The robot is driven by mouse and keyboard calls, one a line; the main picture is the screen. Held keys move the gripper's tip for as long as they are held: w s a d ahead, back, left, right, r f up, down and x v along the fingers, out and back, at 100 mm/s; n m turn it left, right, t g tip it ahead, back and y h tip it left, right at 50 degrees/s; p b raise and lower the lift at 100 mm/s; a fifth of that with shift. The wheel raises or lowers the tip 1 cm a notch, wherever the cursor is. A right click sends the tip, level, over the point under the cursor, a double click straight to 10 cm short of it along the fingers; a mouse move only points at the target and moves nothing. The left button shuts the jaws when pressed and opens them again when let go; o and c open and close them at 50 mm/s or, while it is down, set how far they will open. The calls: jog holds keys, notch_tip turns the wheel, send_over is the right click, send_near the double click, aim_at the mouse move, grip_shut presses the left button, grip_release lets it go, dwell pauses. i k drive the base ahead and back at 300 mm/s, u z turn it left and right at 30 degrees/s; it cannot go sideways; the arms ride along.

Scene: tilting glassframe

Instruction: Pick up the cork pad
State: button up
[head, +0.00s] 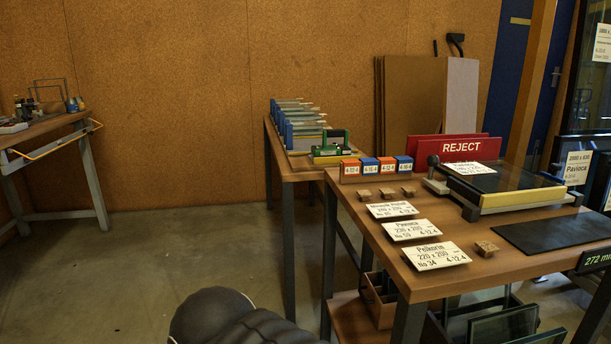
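Several small brown cork-like pads lie on the wooden bench (340,205) at right. One cork pad (486,248) lies alone near the front, just right of the lowest white label card. Three more pads sit in a row behind the cards: a left one (365,196), a middle one (387,192) and a right one (408,191). The frame does not show which of them is the task's pad. My gripper is not in view; only a dark rounded part of my own arm shows at the bottom, apart from the bench.
White label cards (421,256) lie near the bench's left edge. Coloured blocks (387,166), a red REJECT board (458,148), a glass-topped fixture (500,185) and a black mat (556,232) surround the pads. Floor (150,265) to the left is clear.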

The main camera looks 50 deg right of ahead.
aim_at(362, 193)
jog(key=i, duration=1.7)
jog(key=z, duration=3.1)
